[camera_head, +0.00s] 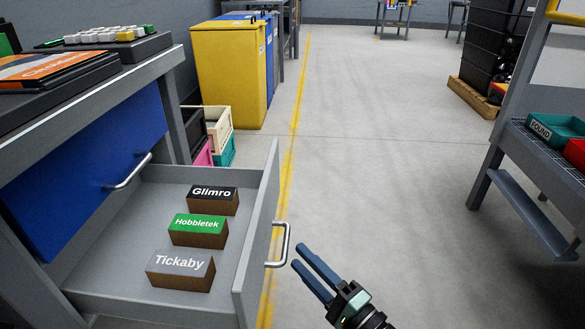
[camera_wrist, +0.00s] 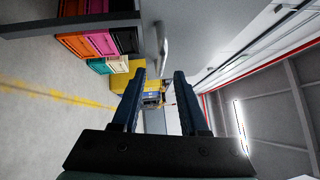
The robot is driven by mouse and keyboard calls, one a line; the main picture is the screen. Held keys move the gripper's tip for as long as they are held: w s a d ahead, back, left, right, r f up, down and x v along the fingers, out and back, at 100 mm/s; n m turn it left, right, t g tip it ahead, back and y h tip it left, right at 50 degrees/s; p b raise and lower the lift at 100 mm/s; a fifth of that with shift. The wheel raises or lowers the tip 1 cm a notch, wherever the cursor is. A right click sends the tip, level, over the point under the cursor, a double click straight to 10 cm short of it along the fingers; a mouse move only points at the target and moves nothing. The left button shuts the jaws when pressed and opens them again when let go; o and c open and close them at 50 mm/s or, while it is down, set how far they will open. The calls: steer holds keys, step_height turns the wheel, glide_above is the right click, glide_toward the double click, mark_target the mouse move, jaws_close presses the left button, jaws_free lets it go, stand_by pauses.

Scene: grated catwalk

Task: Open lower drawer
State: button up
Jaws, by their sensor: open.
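The lower drawer (camera_head: 130,265) stands pulled out from the desk in the head view, with its grey front panel (camera_head: 257,235) facing right. Its metal bar handle (camera_head: 283,243) is on the outer face, and a handle also shows in the wrist view (camera_wrist: 163,42). My gripper (camera_head: 299,257) is open and empty, just right of this handle, with a small gap seeming to lie between them. Its two blue fingers (camera_wrist: 158,76) are spread apart in the wrist view. Three boxes lie in the drawer: Glimro (camera_head: 213,200), Hobbletek (camera_head: 198,231) and Tickaby (camera_head: 181,271).
Above is a shut blue drawer front (camera_head: 85,185) with its own handle (camera_head: 130,172). Stacked crates (camera_head: 220,130) and a yellow bin (camera_head: 228,75) stand behind the desk. A rack with bins (camera_head: 558,128) stands at the right. The floor (camera_head: 390,190) between is clear.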

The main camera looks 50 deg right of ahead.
steer(key=s+a+f+p, duration=0.1)
steer(key=s, duration=0.7)
steer(key=shift+s+p, duration=0.2)
steer(key=shift+p, duration=0.2)
steer(key=shift+a, duration=0.1)
